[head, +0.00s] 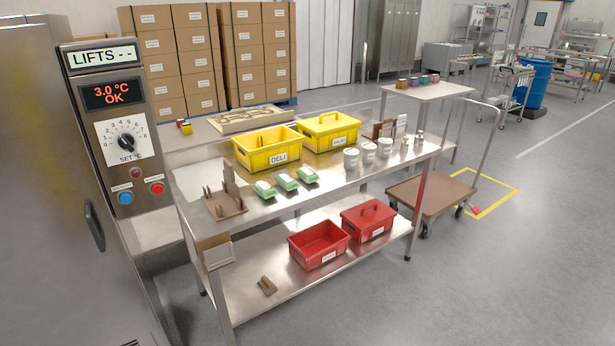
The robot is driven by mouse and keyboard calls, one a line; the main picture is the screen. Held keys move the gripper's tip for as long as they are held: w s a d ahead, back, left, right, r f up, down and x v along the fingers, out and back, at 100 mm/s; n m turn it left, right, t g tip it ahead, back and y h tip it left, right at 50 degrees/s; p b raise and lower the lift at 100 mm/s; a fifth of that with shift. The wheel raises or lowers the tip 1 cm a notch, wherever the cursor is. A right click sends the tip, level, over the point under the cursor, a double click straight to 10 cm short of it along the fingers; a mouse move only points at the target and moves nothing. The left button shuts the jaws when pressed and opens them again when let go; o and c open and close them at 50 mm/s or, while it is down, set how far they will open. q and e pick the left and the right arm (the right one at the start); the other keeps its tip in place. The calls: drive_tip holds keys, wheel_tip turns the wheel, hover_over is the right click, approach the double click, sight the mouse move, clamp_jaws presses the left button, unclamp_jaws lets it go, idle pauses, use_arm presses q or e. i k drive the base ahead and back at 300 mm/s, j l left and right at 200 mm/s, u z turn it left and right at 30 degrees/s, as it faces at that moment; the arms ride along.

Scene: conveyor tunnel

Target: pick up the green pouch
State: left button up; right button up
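I cannot make out anything that is clearly a green pouch. Several small green-and-white packs lie in a row at the front of the steel table (330,190): a left one (265,189), a middle one (287,182) and a right one (307,175). They look like shallow trays with pale lids or labels. Neither of my grippers shows.
White tubs (368,152) stand to the right. Red crates (318,245) sit on the lower shelf. A steel cabinet (45,190) blocks the left. A cart (430,191) stands right; floor at front right is clear.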

sight(308, 175)
drive_tip(key=i+j+u, duration=0.1)
drive_tip(key=i+j, duration=0.15)
drive_tip(key=j, duration=0.15)
drive_tip(key=i+l+u, duration=0.1)
drive_tip(key=i+u, duration=0.2)
drive_tip(key=i+l+u, duration=0.3)
drive_tip(key=i, duration=0.2)
drive_tip(key=i+l+u, duration=0.25)
drive_tip(key=i, duration=0.1)
